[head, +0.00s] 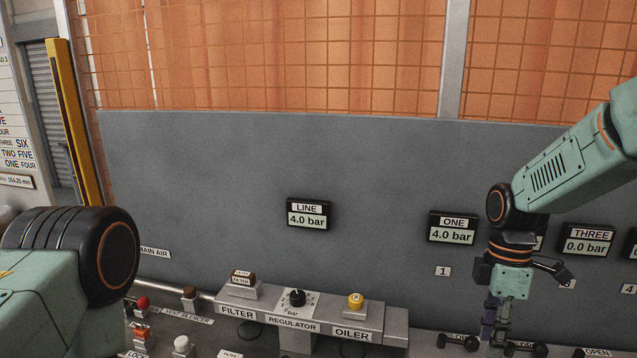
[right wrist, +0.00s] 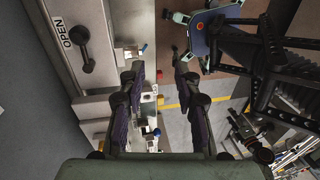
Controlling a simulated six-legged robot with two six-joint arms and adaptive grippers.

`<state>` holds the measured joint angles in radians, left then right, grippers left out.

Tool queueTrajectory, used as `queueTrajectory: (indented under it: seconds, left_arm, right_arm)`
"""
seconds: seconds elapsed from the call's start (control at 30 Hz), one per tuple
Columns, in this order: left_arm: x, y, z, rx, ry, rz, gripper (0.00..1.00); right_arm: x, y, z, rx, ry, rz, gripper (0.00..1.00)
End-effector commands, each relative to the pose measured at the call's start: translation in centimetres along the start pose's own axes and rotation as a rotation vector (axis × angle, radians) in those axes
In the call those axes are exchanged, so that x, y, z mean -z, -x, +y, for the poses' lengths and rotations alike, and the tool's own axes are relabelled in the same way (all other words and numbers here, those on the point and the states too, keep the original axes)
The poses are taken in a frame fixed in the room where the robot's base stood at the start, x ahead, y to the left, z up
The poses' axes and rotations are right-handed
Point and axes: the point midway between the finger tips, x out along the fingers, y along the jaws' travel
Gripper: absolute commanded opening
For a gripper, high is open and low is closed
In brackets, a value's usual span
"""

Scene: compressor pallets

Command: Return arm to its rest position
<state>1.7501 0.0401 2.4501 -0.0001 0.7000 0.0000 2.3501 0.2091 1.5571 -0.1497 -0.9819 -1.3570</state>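My right arm (head: 570,165) comes in from the right edge of the head view, bent at a dark joint. My right gripper (head: 495,325) hangs downward in front of the grey panel, above the row of valve levers at the lower right. In the right wrist view my right gripper (right wrist: 159,75) is open, its two purple-padded fingers apart with nothing held between them. Part of my left arm (head: 60,270) fills the lower left of the head view; its gripper is out of view.
The grey panel (head: 210,180) carries the LINE display (head: 309,215), ONE display (head: 452,228) and THREE display (head: 587,241). A bench holds the regulator knob (head: 297,297) and yellow oiler button (head: 355,300). A black lever (right wrist: 83,45) marked OPEN lies left of the fingers.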

Motion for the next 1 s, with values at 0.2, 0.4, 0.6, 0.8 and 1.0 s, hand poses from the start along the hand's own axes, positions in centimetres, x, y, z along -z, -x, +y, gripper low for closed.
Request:
queueTrajectory:
  seconds: [0.2, 0.4, 0.6, 0.8, 1.0]
  left_arm:
    - [0.0, -1.5, 0.0, 0.0, 0.0, 0.0, 0.57]
    - [0.0, -2.9, 0.0, 0.0, 0.0, 0.0, 0.57]
    - [0.0, -5.2, 0.0, 0.0, 0.0, 0.0, 0.57]
    - [0.0, -7.6, -0.1, 0.0, 0.0, 0.0, 0.57]
    - [0.0, -10.0, -0.1, 0.0, 0.0, 0.0, 0.57]
  right_arm:
    - [0.8, -6.8, -0.5, -0.012, -0.127, 0.007, 0.33]
    - [1.4, -13.9, -1.9, -0.028, -0.279, 0.02, 0.33]
    - [1.7, -23.7, -5.9, -0.047, -0.52, 0.039, 0.33]
    - [1.1, -32.7, -12.1, -0.078, -0.818, 0.065, 0.33]
    - [-0.3, -38.5, -18.8, -0.112, -1.105, 0.094, 0.33]
